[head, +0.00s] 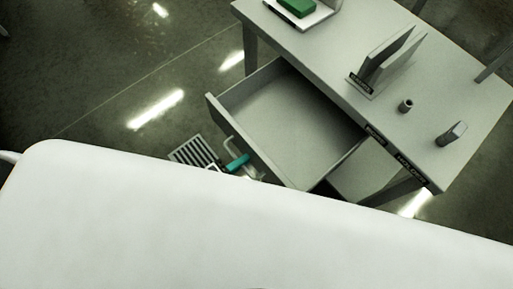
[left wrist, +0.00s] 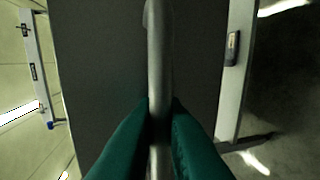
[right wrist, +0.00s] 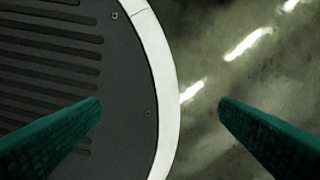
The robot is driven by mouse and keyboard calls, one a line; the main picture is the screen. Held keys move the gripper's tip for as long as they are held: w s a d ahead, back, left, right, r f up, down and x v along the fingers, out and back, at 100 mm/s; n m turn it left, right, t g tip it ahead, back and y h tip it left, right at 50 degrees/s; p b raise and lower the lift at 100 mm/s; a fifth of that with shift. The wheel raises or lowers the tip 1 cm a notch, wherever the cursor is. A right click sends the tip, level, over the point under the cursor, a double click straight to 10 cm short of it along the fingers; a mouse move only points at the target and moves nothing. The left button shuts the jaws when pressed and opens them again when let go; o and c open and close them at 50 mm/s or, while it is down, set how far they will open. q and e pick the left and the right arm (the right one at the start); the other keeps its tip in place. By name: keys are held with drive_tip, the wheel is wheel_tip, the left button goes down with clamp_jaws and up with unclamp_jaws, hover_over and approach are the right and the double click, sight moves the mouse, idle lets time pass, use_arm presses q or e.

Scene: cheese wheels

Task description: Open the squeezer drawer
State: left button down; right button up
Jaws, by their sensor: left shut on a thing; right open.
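The squeezer drawer (head: 285,115) is pulled out from the grey table in the head view, and its inside looks empty. Its bar handle (head: 231,146) is on the front panel, and it runs upright through the middle of the left wrist view (left wrist: 159,60). My left gripper (head: 238,162) is at the handle; in the left wrist view its green fingers (left wrist: 160,125) are on both sides of the bar, shut on it. My right gripper (right wrist: 160,108) is open and empty in the right wrist view, away from the drawer.
The grey table (head: 440,95) holds a green block (head: 297,7) on a tray, upright boards (head: 384,58), a small cup (head: 406,106) and a small grey object (head: 452,134). My own white body covers the lower head view.

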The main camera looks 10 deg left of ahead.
use_arm(q)
drive_tip(key=shift+f+v, duration=0.2)
drive_tip(key=shift+v, duration=0.8)
drive_tip(key=shift+f+v, duration=0.2)
drive_tip(key=shift+v, duration=0.75)
use_arm(e)
drive_tip(key=shift+w+d, duration=0.25)
drive_tip(key=shift+d, duration=0.4)
use_arm(q)
drive_tip(key=c, duration=1.9)
unclamp_jaws()
drive_tip(key=shift+a, duration=0.1)
drive_tip(key=b+v, duration=0.1)
drive_tip(key=v, duration=1.1)
use_arm(e)
drive_tip(key=shift+f, duration=0.45)
drive_tip(key=shift+w+a, duration=0.1)
